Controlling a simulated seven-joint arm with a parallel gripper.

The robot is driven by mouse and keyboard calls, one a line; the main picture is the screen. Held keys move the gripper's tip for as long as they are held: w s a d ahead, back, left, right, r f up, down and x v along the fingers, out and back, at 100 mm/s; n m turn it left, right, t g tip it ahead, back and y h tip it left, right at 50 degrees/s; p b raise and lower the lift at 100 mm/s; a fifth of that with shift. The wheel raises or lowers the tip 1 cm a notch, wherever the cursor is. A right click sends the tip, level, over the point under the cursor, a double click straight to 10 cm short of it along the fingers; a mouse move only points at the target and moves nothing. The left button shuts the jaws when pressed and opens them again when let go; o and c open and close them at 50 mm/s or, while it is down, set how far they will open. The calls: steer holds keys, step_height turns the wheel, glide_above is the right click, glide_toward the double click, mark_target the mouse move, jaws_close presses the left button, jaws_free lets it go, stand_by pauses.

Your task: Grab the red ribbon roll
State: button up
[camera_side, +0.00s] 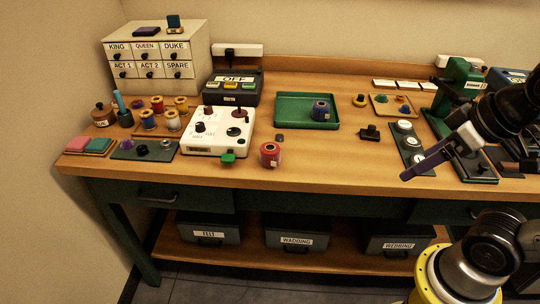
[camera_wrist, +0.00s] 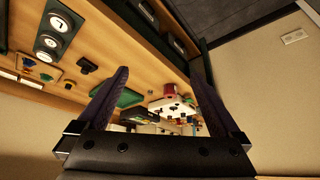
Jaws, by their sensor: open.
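The red ribbon roll (camera_side: 269,155) stands on the table near its front edge, right of the white control box. It appears small in the wrist view (camera_wrist: 169,89), beyond the space between my fingers. My gripper (camera_side: 408,176) is at the right side of the table in the side view, well to the right of the roll. In the wrist view my gripper (camera_wrist: 160,70) has its two dark purple fingers spread apart, with nothing between them.
Behind the roll, a green tray (camera_side: 290,98) holds a blue roll (camera_side: 320,110). A dark panel with round dials (camera_side: 407,153) lies near my gripper. Thread spools stand at left.

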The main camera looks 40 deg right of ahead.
steer(key=w+a+r+m+g, duration=0.1)
steer(key=w+r+m, duration=1)
steer(key=w+m, duration=0.25)
steer(key=m+g, duration=0.3)
steer(key=m, duration=0.1)
glide_above(270, 148)
steer(key=s+d, duration=0.1)
step_height(270, 148, down, 10)
steer(key=shift+n+g, duration=0.25)
steer(key=shift+g, duration=0.45)
steer(key=f, duration=0.8)
steer(key=w+a+f, duration=0.1)
steer(key=f, duration=0.3)
steer(key=shift+f, duration=3.4)
